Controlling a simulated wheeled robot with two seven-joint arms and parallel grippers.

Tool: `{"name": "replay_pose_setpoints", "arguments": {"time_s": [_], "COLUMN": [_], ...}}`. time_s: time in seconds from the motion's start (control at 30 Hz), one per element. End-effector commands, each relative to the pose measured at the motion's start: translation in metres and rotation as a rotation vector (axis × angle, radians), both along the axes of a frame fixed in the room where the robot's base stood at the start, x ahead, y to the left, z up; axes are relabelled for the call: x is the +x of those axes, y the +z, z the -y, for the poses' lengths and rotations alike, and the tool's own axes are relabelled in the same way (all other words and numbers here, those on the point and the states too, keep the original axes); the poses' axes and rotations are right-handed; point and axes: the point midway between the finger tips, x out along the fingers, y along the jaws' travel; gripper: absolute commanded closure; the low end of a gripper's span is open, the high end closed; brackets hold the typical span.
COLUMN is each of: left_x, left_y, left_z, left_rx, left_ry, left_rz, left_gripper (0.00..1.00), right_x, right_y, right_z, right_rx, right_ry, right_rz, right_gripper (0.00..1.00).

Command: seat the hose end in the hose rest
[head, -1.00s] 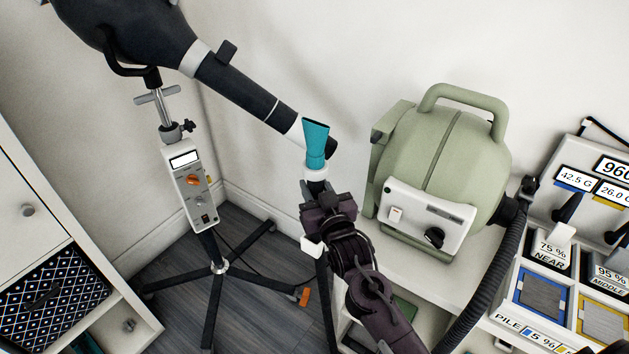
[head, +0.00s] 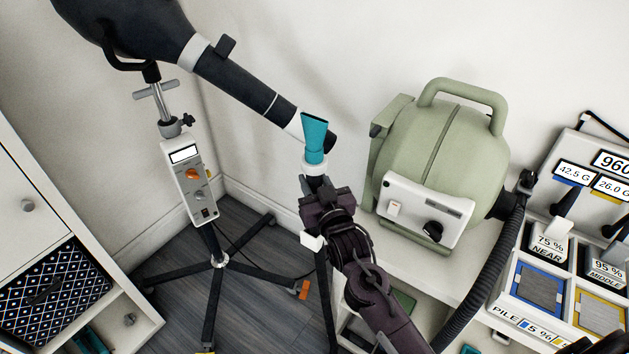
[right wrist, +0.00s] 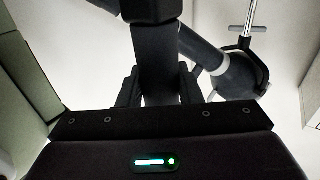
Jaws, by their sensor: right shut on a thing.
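My right gripper (head: 316,188) is shut on the hose end, just below its white collar; a teal flat nozzle (head: 314,138) points up from that collar. In the right wrist view the dark held part (right wrist: 160,75) stands between the fingers. In the head view the nozzle overlaps the pale tip of a black tube on the stand dryer (head: 240,85); I cannot tell whether they touch. The ribbed black hose (head: 487,270) runs down from the right side of the green blower (head: 440,165). I cannot clearly make out the hose rest. My left gripper is not in view.
The stand's control box (head: 189,180) and splayed legs (head: 218,262) are at the left. The blower sits on a white shelf, with labelled trays (head: 540,285) at the right. Grey floor lies between.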

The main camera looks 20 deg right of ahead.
Motion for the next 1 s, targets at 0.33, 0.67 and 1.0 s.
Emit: {"name": "replay_pose_setpoints", "arguments": {"time_s": [0.33,0.67,1.0], "left_x": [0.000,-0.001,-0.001], "left_y": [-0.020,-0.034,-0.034], "left_z": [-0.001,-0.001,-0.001], "left_rx": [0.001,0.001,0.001], "left_ry": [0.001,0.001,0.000], "left_rz": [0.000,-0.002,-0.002], "left_gripper": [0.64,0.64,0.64], "right_x": [0.000,0.000,0.000], "right_y": [-0.029,-0.053,-0.054], "right_z": [0.000,0.000,0.000], "right_rx": [0.001,0.001,0.001], "right_ry": [0.000,0.000,0.000], "right_rz": [0.001,0.002,0.002], "right_gripper": [0.95,0.95,0.95]}}
